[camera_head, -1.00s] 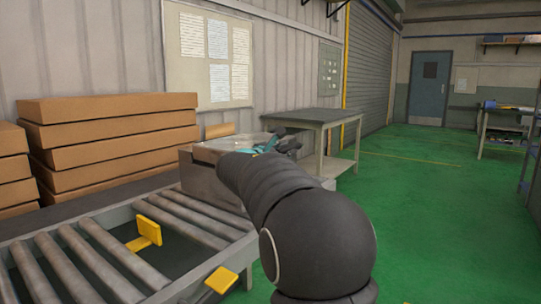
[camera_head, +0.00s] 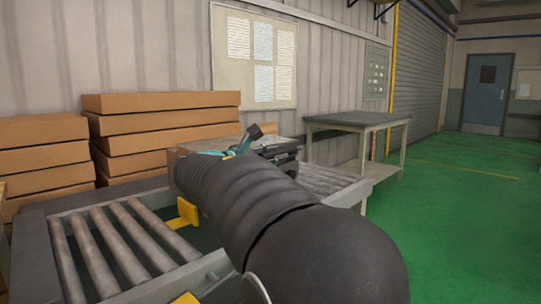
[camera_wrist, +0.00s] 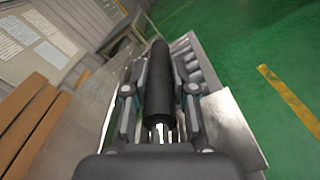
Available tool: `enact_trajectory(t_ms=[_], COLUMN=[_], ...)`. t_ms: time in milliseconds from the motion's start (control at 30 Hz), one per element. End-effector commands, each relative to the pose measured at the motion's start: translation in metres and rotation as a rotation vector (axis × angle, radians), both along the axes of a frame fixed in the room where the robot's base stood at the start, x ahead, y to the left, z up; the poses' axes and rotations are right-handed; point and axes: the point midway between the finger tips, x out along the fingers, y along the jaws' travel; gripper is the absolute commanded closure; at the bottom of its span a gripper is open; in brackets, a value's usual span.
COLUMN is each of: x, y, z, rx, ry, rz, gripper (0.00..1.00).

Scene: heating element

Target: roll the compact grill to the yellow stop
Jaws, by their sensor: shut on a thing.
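The compact grill (camera_head: 182,156) is a pale metal box on the roller conveyor, mostly hidden behind my arm in the head view. Its metal surface (camera_wrist: 232,125) lies on both sides of my gripper in the wrist view. My gripper (camera_wrist: 159,125) is shut on a dark cylindrical handle (camera_wrist: 160,80) of the grill. In the head view my gripper (camera_head: 268,148) is partly hidden by my arm. The yellow stop (camera_head: 187,212) stands between rollers, in front of the grill. My arm hides any gap or contact between them.
Conveyor rollers (camera_head: 105,245) lie bare on the near left, and more rollers (camera_head: 325,180) show beyond the grill. Flat brown boxes (camera_head: 165,120) are stacked behind. A grey table (camera_head: 355,120) stands past the conveyor. Green floor (camera_head: 450,230) is clear on the right.

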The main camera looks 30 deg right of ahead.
Motion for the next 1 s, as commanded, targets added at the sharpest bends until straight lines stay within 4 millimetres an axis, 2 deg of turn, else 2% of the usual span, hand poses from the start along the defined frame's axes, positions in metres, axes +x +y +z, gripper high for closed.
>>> enact_trajectory(t_ms=[233,267,300,367,767,867,1000], x=[-0.001,-0.001,-0.001,0.000,0.000,-0.002,-0.006], y=[0.000,0.000,0.000,0.001,0.008,0.020,0.046], z=[0.000,0.000,0.000,0.000,0.000,0.000,0.000], rx=[0.000,0.000,0.000,0.000,0.000,0.000,-0.001], ry=[0.001,0.001,0.000,0.000,0.000,-0.001,-0.001], rz=[-0.004,-0.004,-0.004,-0.001,0.004,0.004,0.007], gripper=[1.00,0.72,0.62,0.49,0.49,0.49,0.49])
